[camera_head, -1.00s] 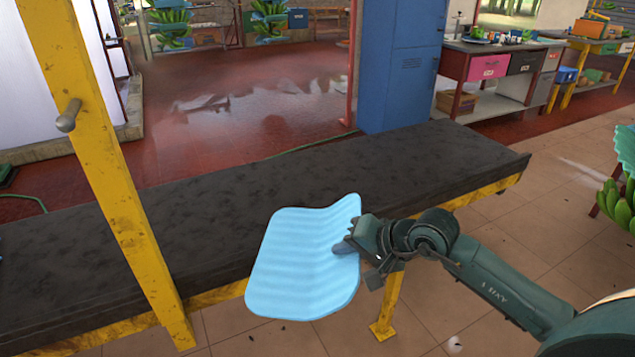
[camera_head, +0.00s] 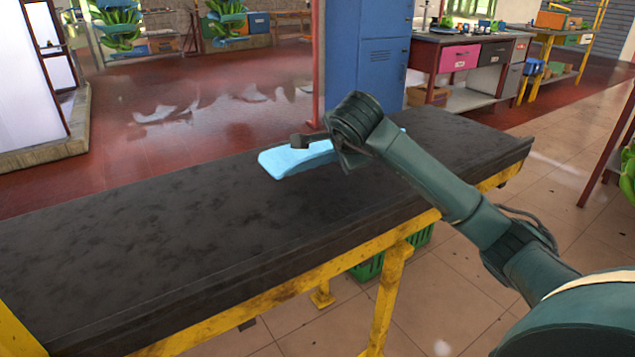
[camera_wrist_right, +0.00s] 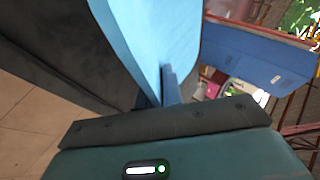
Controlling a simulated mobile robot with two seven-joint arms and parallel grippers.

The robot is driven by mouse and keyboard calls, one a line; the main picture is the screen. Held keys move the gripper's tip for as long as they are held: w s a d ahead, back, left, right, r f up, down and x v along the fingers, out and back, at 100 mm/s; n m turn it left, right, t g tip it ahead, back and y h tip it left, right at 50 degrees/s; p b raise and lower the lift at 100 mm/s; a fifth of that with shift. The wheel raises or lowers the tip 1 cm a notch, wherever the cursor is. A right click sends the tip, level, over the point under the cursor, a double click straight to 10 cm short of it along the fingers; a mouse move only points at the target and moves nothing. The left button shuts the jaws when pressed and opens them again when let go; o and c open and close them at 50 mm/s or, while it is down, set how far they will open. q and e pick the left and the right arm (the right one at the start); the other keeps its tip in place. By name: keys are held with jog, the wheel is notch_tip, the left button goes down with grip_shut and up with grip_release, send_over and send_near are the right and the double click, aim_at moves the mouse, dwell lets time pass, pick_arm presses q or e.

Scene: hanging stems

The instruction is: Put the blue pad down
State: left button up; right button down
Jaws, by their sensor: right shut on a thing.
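The light blue pad (camera_head: 290,158) is over the far side of the long black-topped table (camera_head: 160,230) in the head view. My right gripper (camera_head: 308,142) is shut on the pad; the wrist and fingers hide part of it. In the right wrist view the pad (camera_wrist_right: 150,40) fills the upper middle, with a gripper finger (camera_wrist_right: 170,85) against it. The black table surface (camera_wrist_right: 50,50) shows to the left there. I cannot tell whether the pad touches the table. My left gripper is not in view.
The table top is bare to the left of the pad. A blue locker (camera_head: 368,60) stands behind the table. A green crate (camera_head: 370,268) is beneath the table, beside a yellow leg (camera_head: 388,300). Hanging green banana bunches (camera_head: 118,25) are far at the back left.

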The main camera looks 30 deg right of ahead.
jog(key=shift+f+b, duration=0.55)
jog(key=shift+f, duration=2.75)
jog(key=shift+f, duration=0.1)
jog(key=c, duration=1.5)
grip_release()
jog(key=shift+c, duration=0.2)
jog(key=shift+s+a+r, duration=0.1)
jog(key=shift+s+r, duration=0.05)
jog(key=shift+r, duration=0.2)
jog(key=p+v, duration=0.2)
jog(key=v, duration=0.9)
jog(key=shift+s, duration=0.2)
